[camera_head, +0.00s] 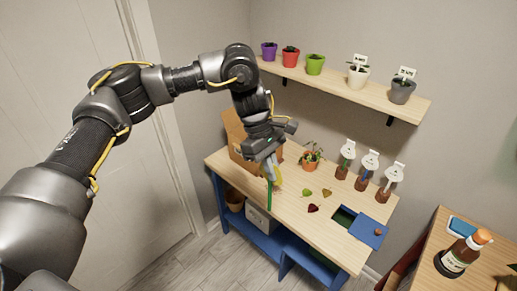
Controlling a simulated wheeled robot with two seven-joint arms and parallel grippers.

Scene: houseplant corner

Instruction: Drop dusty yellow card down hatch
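A yellow card (277,176) on a green stake (269,195) shows at the fingers of my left gripper (270,165). The gripper points down and appears shut on the card, over the left part of the wooden table (315,226). The fingers hide part of the card, and dust on it is too small to make out. The hatch (345,217) is a dark green-edged opening in the right of the tabletop. Its blue lid (368,232), with a small knob, lies beside the opening and leaves it uncovered. My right gripper is not in view.
Tagged brown holders (363,178) stand at the back right. A wooden box (236,140) is behind my gripper. A shelf (345,87) with pots hangs above. A bottle (461,255) stands far right.

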